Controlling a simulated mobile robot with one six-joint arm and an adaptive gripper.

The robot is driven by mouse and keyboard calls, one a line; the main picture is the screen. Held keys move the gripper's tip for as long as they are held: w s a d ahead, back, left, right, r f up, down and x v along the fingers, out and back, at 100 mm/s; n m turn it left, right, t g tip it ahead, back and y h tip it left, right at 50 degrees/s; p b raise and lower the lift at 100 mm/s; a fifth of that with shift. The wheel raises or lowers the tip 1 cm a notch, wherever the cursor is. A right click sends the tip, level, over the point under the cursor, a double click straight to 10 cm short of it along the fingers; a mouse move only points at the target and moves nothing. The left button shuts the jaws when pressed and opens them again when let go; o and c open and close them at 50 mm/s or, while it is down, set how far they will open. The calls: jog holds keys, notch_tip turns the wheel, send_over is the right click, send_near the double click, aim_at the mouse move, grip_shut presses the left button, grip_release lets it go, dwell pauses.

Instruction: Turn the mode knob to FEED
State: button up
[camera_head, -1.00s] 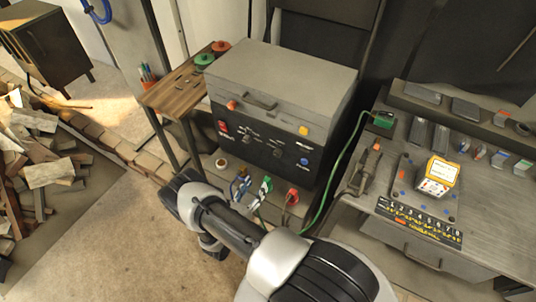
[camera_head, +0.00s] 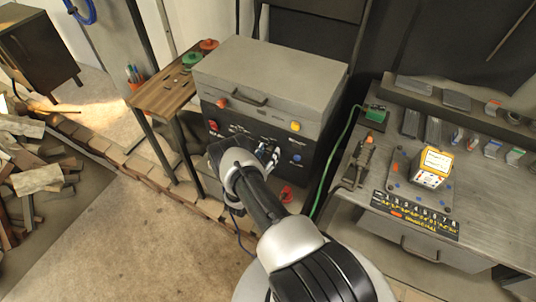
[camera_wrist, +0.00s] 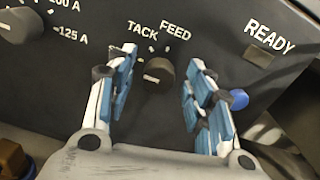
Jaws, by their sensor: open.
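The mode knob (camera_wrist: 158,75) is a dark round knob on the black front panel of the machine, with a pale pointer line on its left side. The label FEED (camera_wrist: 175,32) is above it to the right, and TACK (camera_wrist: 142,26) is above it to the left. My gripper (camera_wrist: 160,92) is open, with a blue-and-white finger on each side of the knob and a gap to it on both sides. In the head view my gripper (camera_head: 268,154) is at the machine's front panel, and my arm hides the knob there.
Another knob (camera_wrist: 18,25) with ampere marks is to the left, and a READY window (camera_wrist: 259,56) is to the right. A blue button (camera_wrist: 238,99) is close to the right finger. A green cable (camera_head: 333,165) hangs right of the machine (camera_head: 262,85).

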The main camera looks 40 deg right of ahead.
jog(key=shift+w+d, duration=0.1)
jog(key=shift+c, duration=0.3)
jog(key=c, duration=1)
jog(key=shift+m, duration=0.4)
jog(key=m+b, duration=0.2)
jog(key=m, duration=0.1)
jog(key=shift+f+m, duration=0.15)
jog(key=shift+m, duration=0.25)
jog(key=m+b, duration=0.2)
jog(key=m, duration=0.2)
jog(key=m+b, duration=0.1)
jog(key=m, duration=0.4)
jog(key=m+b, duration=0.1)
jog(key=m, duration=0.3)
jog(key=shift+g, duration=0.3)
jog(key=shift+m+h, duration=0.3)
jog(key=shift+m, duration=0.2)
